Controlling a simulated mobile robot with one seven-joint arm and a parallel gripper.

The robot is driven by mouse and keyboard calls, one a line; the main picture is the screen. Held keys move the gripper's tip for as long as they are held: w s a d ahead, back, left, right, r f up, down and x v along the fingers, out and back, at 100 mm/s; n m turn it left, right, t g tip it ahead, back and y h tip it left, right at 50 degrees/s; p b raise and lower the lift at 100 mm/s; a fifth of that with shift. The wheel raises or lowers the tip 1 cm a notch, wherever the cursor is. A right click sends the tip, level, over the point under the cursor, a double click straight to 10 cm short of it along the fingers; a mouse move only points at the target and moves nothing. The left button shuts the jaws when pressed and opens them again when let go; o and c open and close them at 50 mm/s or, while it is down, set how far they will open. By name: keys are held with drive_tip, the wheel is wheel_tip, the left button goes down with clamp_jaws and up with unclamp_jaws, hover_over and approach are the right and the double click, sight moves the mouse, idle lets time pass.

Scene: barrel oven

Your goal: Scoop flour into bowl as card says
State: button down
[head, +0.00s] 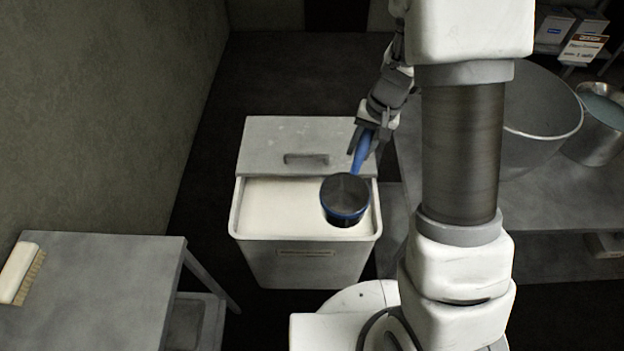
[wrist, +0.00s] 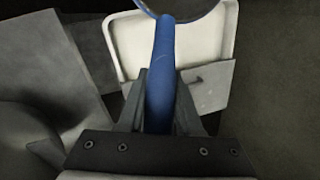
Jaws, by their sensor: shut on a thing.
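A blue-handled scoop (head: 344,200) with a dark round cup is over the right part of the flour bin in the head view. My gripper (head: 367,140) is shut on its blue handle, which also shows between the fingers in the wrist view (wrist: 161,85). The cup's inside looks grey; I cannot tell whether it holds flour. Pale flour (head: 275,205) fills the open front of the white bin (head: 305,262). A large metal bowl (head: 540,135) stands on the table at right, partly behind my arm. A card (head: 583,48) stands at the upper right, its writing too small to read.
The bin's lid (head: 270,135) covers its back part. A metal pot (head: 600,125) stands right of the bowl on the table (head: 575,205). A brush (head: 20,272) lies on a grey table (head: 100,285) at lower left. A wall runs along the left.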

drive_tip(key=shift+w+a+f+m+t+h+b, duration=0.55)
drive_tip(key=shift+w+a+f+m+b, duration=0.85)
drive_tip(key=shift+a+f+m+b, duration=2.3)
drive_tip(key=shift+w+a+f+m+t+h+b, duration=0.55)
drive_tip(key=shift+w+a+f+m+b, duration=0.9)
drive_tip(key=shift+f+m+b, duration=4.4)
wheel_tip(320, 180, down, 16)
drive_tip(key=n+b, duration=0.4)
drive_tip(key=b, duration=1)
drive_tip(key=shift+f, duration=0.25)
drive_tip(key=shift+s+x, duration=0.15)
drive_tip(key=shift+x, duration=0.6)
drive_tip(key=shift+s+x, duration=0.15)
drive_tip(key=shift+x, duration=0.55)
drive_tip(key=shift+f, duration=0.1)
drive_tip(key=w+p+v, duration=0.2)
drive_tip(key=p+v, duration=0.7)
drive_tip(key=v, duration=0.1)
drive_tip(key=w+r+p+v, duration=0.1)
drive_tip(key=w+p+v, duration=0.1)
drive_tip(key=p+v, duration=0.7)
drive_tip(key=shift+w+v, duration=0.25)
drive_tip(key=shift+v, duration=0.85)
drive_tip(key=shift+s+a, duration=0.1)
